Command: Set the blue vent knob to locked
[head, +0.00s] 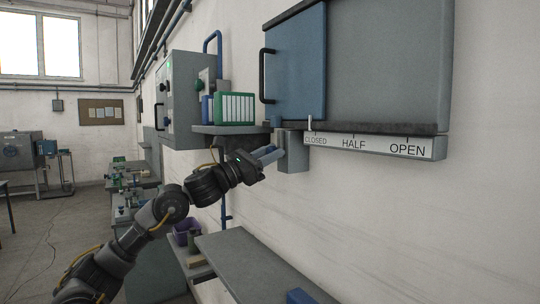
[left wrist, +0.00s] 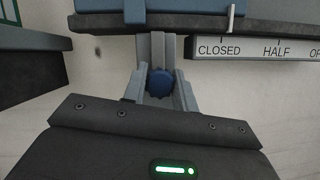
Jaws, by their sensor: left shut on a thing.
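The blue vent knob (left wrist: 159,83) is a ribbed round knob on the front of a grey block (head: 292,152) below the vent's left part. My left gripper (left wrist: 160,92) has one finger on each side of the knob and is shut on it. In the head view my left gripper (head: 268,156) reaches the block from the left, and the knob is hard to tell from the fingers there. No locked mark can be read on the block. My right gripper is not in view.
A blue sliding panel (head: 297,62) covers the vent's left part; its pale pointer (head: 309,122) stands at CLOSED on the label strip (head: 374,145). A shelf with green binders (head: 234,107) is left of the block. A grey bench (head: 255,262) lies below.

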